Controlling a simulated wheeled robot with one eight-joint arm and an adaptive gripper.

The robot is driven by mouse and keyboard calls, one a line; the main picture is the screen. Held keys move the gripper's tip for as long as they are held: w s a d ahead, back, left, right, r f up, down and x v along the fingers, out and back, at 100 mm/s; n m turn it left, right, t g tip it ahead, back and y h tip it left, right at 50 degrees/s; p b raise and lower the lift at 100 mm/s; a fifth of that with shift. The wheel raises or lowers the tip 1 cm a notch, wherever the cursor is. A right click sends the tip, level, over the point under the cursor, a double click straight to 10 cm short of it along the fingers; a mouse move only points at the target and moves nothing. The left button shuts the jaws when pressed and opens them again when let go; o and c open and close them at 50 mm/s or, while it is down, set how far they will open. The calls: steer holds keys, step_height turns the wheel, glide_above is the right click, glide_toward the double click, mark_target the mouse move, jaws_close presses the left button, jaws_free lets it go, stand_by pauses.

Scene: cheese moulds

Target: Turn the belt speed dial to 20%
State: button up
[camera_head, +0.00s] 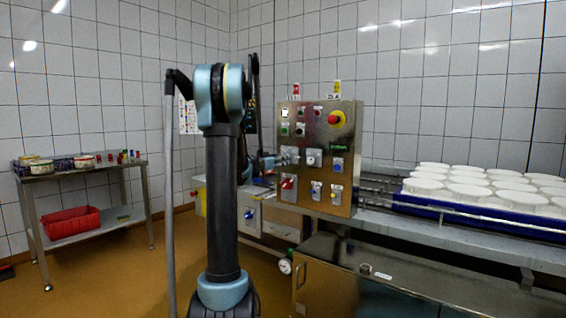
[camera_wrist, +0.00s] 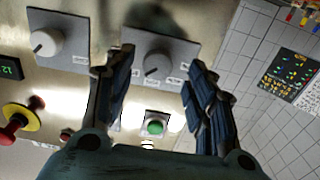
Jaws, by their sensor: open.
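A steel control panel (camera_head: 327,180) carries two dials on grey plates. One dial (camera_wrist: 157,66) lies between the fingertips of my gripper (camera_wrist: 161,62) in the wrist view, in shadow. The other dial (camera_wrist: 46,42) has a white knob and sits to the left in the wrist view; it also shows in the head view (camera_head: 313,158). My gripper is open, with a finger on either side of the shadowed dial. I cannot tell whether the fingers touch it. The dial labels are too small to read, so I cannot tell which is belt speed.
A red emergency stop (camera_head: 335,119) and a green display (camera_head: 339,147) sit on the panel. A green button (camera_wrist: 155,127) lies between my fingers' lower parts in the wrist view. White moulds (camera_head: 470,190) stand on the conveyor at right. A side table (camera_head: 85,172) stands at left.

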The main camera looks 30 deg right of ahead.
steer(key=shift+x, duration=1.75)
steer(key=shift+c, duration=0.6)
steer(key=c, duration=0.9)
steer(key=shift+c, duration=0.2)
